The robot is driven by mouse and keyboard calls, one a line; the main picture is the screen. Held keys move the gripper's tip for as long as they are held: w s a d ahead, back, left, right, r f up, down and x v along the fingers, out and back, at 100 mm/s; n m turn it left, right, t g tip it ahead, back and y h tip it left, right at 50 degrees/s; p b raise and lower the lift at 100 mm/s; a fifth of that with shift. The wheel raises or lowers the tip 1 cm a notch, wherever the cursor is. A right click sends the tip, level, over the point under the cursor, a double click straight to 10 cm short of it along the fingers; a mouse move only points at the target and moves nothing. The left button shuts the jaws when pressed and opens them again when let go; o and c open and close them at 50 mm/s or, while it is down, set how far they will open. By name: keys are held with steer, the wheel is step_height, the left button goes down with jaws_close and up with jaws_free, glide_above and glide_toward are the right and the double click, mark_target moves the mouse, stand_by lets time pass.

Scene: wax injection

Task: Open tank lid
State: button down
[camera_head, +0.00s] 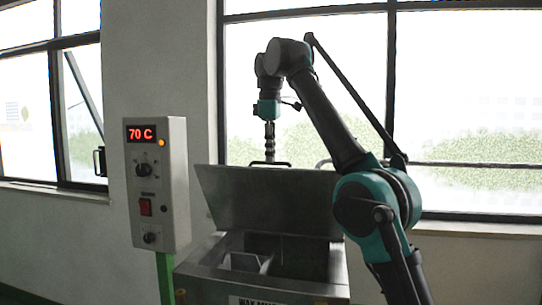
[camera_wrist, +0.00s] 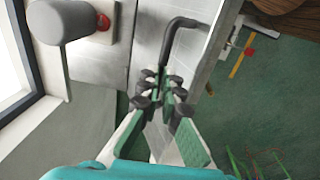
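The tank (camera_head: 335,268) is a grey metal box in the lower middle of the head view. Its flat grey lid (camera_head: 268,203) stands raised and tilted up at the back, and the inside of the tank shows. A dark bar handle (camera_head: 286,164) shows at the lid's top edge. My gripper (camera_head: 269,158) reaches down to the handle from behind the lid. In the wrist view my gripper (camera_wrist: 161,84) has its fingers close together around the end of the bent black handle (camera_wrist: 168,42). The contact itself is partly hidden by the finger pads.
A grey control box (camera_head: 158,185) with a red "70 C" display stands left of the tank on a green post (camera_head: 165,278). Windows and a wall are behind. The wrist view shows green floor (camera_wrist: 255,110) and a brown round object (camera_wrist: 290,15) at the upper right.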

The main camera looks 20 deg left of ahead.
steer(key=shift+w+f, duration=0.25)
steer(key=shift+w, duration=0.35)
steer(key=shift+w+f, duration=0.2)
steer(key=shift+w, duration=0.35)
steer(key=c, duration=2.1)
jaws_free()
steer(key=shift+o, duration=1.2)
steer(key=shift+w+f, duration=0.4)
steer(key=shift+w, duration=0.35)
steer(key=shift+o, duration=1.2)
steer(key=shift+s+r, duration=0.2)
steer(key=shift+s, duration=0.25)
steer(key=shift+a, duration=0.1)
